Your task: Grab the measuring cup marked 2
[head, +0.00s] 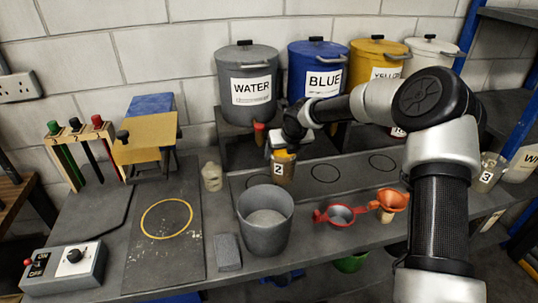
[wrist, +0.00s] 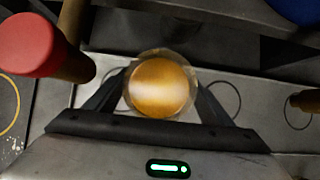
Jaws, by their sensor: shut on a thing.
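The measuring cup marked 2 (head: 284,174) is clear with a white label and a yellow-orange content, upright at the grey strip with circles. In the wrist view the cup (wrist: 160,52) is seen from above, its round orange content filling the middle. My gripper (head: 287,152) is at the cup's upper part; in the wrist view its dark fingers (wrist: 160,92) press against both sides of the cup. I cannot tell whether the cup's base touches the strip. Another cup marked 3 (head: 486,178) stands at the far right.
A grey bucket (head: 265,228) stands in front of the cup. A small pale bottle (head: 211,177) is to its left. A red-topped tap (wrist: 30,45) is close to my gripper. The water tank (head: 247,70) and blue tank (head: 316,62) stand behind. A red-handled ladle (head: 340,214) lies front right.

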